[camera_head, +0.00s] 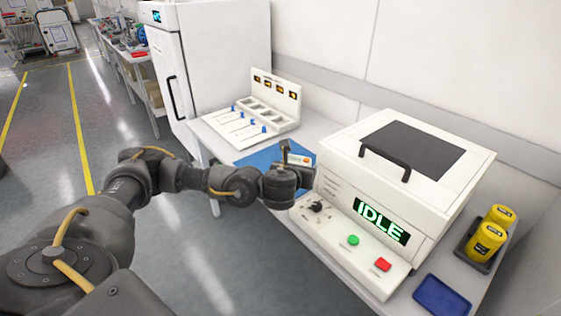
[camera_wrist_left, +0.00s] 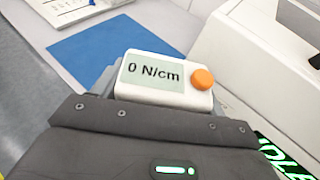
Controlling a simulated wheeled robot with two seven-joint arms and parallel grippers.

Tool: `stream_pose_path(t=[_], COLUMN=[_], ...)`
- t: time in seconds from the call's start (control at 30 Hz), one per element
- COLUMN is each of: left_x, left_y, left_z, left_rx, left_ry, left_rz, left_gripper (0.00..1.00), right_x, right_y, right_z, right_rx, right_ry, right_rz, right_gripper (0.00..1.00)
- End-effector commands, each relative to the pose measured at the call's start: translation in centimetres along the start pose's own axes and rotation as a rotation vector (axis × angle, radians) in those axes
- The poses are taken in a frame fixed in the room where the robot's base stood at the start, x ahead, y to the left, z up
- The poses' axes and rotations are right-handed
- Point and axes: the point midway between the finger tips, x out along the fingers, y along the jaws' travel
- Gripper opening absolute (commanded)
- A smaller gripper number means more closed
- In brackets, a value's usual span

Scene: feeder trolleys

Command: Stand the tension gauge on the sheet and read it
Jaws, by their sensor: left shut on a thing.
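The tension gauge (camera_wrist_left: 165,80) is a white block with a grey-green display reading "0 N/cm" and an orange knob. It also shows in the head view (camera_head: 301,159), partly hidden by my gripper. My left gripper (camera_head: 287,158) is shut on the gauge; its jaws are mostly hidden behind the wrist. The blue sheet (camera_head: 258,159) lies flat on the table left of the white machine. It also shows in the wrist view (camera_wrist_left: 92,50), beyond the gauge. I cannot tell whether the gauge touches the sheet. My right gripper is out of view.
A white machine (camera_head: 340,172) with an IDLE display stands close right of my gripper. A white panel with blue sliders (camera_head: 240,130) stands behind the sheet. Yellow canisters (camera_head: 488,243) in a dark tray and a blue tray (camera_head: 442,294) are at the right.

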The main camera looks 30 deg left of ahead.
Motion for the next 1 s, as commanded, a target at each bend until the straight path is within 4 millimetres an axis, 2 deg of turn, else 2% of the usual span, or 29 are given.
stream_pose_path(t=[0.1,0.2,0.47,0.6,0.8,1.0], left_x=[-1.6,-2.8,-5.5,-7.6,-10.1,-10.9], left_y=[-2.1,-3.3,-5.8,-7.1,-7.7,-7.6], left_z=[0.1,0.2,0.6,0.8,1.4,1.7], left_rx=[0.017,0.031,0.059,0.074,0.095,0.106], left_ry=[0.002,0.003,0.005,0.006,0.003,0.0], left_rz=[-0.054,-0.087,-0.163,-0.212,-0.252,-0.26], left_gripper=[0.3,0.3,0.3,0.31,0.31,0.3], right_x=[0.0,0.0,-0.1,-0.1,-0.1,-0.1], right_y=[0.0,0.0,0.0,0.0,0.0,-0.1], right_z=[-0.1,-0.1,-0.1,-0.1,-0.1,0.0], right_rx=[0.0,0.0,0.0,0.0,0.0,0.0], right_ry=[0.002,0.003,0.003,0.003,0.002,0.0], right_rz=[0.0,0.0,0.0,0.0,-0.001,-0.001], right_gripper=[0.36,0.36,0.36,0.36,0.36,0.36])
